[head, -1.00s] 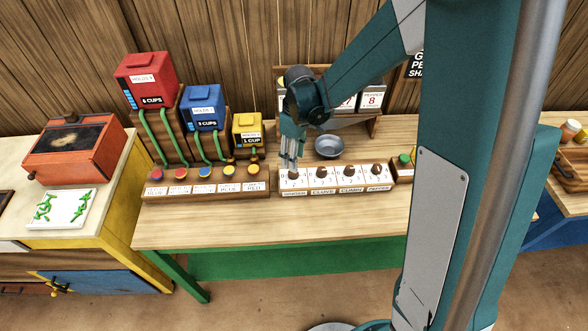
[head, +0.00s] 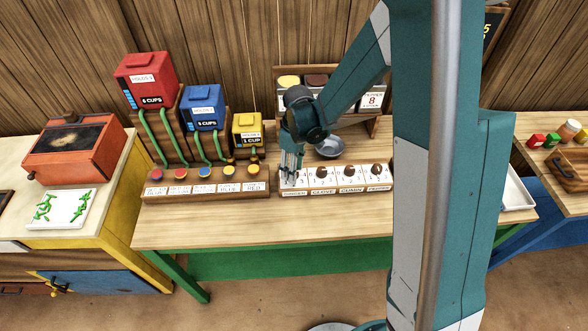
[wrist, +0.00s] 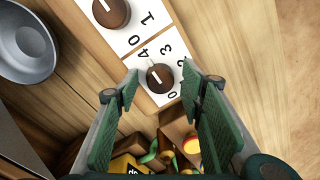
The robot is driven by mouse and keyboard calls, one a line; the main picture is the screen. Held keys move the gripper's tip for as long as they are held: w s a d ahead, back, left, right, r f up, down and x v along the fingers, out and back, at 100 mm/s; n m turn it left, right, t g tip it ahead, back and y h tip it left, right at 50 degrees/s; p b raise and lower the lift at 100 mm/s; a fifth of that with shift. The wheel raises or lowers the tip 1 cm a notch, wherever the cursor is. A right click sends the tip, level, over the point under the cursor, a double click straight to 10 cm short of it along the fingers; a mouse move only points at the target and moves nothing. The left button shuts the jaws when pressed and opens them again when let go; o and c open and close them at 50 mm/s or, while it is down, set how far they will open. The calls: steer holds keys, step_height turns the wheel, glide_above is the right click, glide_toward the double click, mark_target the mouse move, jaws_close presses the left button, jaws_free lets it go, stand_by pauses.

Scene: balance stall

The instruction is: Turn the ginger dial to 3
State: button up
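The ginger dial (wrist: 160,77) is a dark brown round knob with a white pointer line, on a white plate numbered around it. In the head view its plate (head: 293,194) is the leftmost of the dial row, and my gripper hides most of the knob. My gripper (head: 291,179) points down over this plate. In the wrist view my gripper (wrist: 162,80) is open, with one green finger on each side of the knob. I see gaps between knob and fingers. Which number the pointer marks is hard to tell.
The clove dial (head: 322,173), cumin dial (head: 349,172) and pepper dial (head: 377,170) stand in the row to the right. A grey bowl (head: 330,147) is behind. A button panel (head: 205,184) is close on the left. The table front (head: 300,225) is clear.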

steer(key=shift+c, duration=0.2)
steer(key=c, duration=0.8)
steer(key=shift+c, duration=0.2)
steer(key=shift+m+b, duration=0.3)
steer(key=shift+b, duration=0.05)
steer(key=m+b, duration=0.2)
steer(key=m, duration=0.2)
steer(key=shift+f+b, duration=0.1)
steer(key=shift+b, duration=0.3)
steer(key=shift+s+m+b, duration=0.1)
steer(key=shift+m+b, duration=0.8)
steer(key=shift+m, duration=1.2)
steer(key=shift+y, duration=0.3)
steer(key=o, duration=0.9)
